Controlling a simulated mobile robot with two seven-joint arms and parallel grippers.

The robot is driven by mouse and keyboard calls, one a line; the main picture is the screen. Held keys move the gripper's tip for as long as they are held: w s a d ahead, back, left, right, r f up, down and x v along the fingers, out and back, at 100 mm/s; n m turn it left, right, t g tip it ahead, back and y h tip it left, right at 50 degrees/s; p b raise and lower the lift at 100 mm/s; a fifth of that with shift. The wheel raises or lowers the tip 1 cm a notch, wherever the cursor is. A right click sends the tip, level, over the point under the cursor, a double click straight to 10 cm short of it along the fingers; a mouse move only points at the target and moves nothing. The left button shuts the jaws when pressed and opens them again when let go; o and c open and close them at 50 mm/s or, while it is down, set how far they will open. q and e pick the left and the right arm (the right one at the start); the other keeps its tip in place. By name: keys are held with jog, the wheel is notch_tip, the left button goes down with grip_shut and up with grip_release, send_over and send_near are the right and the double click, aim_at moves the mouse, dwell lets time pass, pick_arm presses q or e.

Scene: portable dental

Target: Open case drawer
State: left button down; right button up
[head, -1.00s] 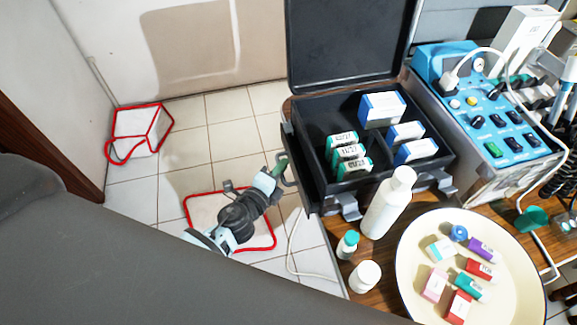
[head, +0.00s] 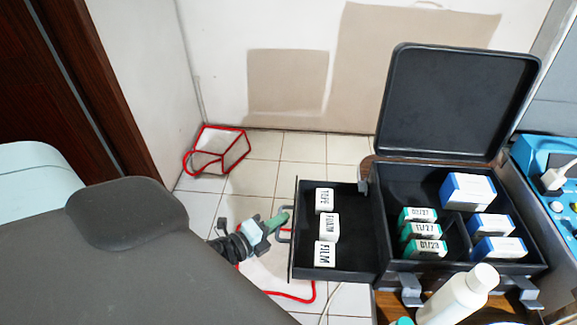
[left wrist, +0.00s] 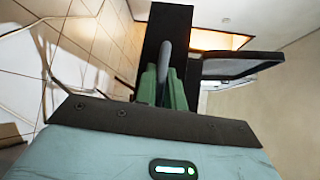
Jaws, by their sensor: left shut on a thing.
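The black case (head: 455,262) stands on a wooden surface with its lid (head: 455,100) up. Its drawer (head: 350,262) sticks out to the left and shows several small white boxes (head: 327,226) inside. My left gripper (head: 284,220) is at the drawer's left side, its green fingers shut on the drawer handle (head: 286,237). In the left wrist view, the green fingers (left wrist: 163,88) close around the grey handle bar (left wrist: 166,58) in front of the dark drawer face (left wrist: 180,22). My right gripper is not in view.
Green-and-white boxes (head: 421,231) and blue-and-white boxes (head: 468,188) sit in the case top. A white bottle (head: 458,296) stands in front of it. A dark grey padded chair (head: 110,260) fills the lower left. Tiled floor (head: 285,160) lies open behind the gripper.

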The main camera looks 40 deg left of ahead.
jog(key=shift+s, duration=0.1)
pick_arm(q)
jog(key=c, duration=1.8)
grip_release()
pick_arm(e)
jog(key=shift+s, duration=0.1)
pick_arm(q)
jog(key=shift+o, duration=0.2)
jog(key=b+v, duration=0.1)
jog(key=v, duration=0.7)
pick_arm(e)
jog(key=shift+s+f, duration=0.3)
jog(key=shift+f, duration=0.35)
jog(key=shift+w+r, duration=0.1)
